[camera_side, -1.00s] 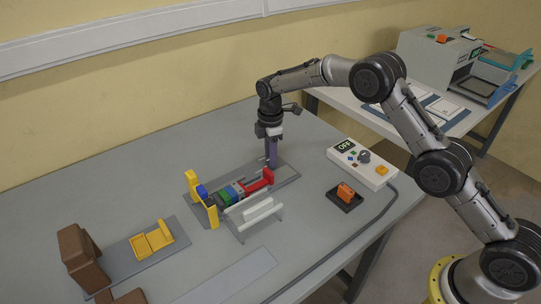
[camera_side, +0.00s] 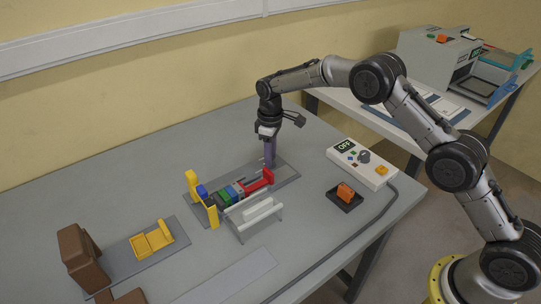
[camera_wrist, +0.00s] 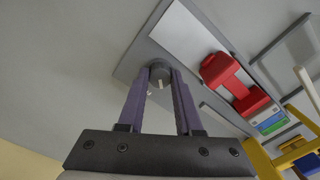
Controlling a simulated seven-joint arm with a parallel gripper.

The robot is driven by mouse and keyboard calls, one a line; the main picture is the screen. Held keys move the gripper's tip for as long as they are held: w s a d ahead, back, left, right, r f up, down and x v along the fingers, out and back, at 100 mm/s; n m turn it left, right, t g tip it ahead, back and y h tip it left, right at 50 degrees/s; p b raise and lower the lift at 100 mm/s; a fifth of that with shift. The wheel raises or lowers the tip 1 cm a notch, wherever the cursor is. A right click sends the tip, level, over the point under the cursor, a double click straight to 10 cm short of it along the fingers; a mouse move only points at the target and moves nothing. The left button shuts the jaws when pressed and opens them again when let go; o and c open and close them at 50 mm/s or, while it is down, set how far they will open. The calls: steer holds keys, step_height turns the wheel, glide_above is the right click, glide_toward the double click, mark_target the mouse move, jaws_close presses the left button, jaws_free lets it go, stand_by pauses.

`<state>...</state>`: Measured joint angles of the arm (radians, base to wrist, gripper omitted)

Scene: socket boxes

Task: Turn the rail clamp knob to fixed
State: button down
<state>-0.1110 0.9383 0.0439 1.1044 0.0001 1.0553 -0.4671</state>
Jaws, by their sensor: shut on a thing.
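My gripper (camera_side: 269,163) points straight down at the far right end of the grey rail plate (camera_side: 288,176). In the wrist view its two purple fingers (camera_wrist: 160,80) are closed on the sides of a small round dark knob (camera_wrist: 160,68). The knob has a pale pointer line toward the gripper side, and a small pale mark lies on the plate beside it. The fingers hide the knob in the side view. A red block (camera_side: 262,181) lies beside it on the rail, also seen in the wrist view (camera_wrist: 235,82).
Green, blue and grey modules (camera_side: 226,194) line the rail between the red block and yellow posts (camera_side: 192,184). A white rack (camera_side: 254,217) stands in front. A control box (camera_side: 363,162) reading OFF and an orange part in a black tray (camera_side: 345,198) are right.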

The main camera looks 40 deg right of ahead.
steer(key=m, duration=0.4)
steer(key=shift+m, duration=0.3)
steer(key=m, duration=0.4)
steer(key=shift+m, duration=0.4)
steer(key=c, duration=0.6)
jaws_free()
step_height(320, 180, up, 14)
steer(key=shift+f, duration=0.1)
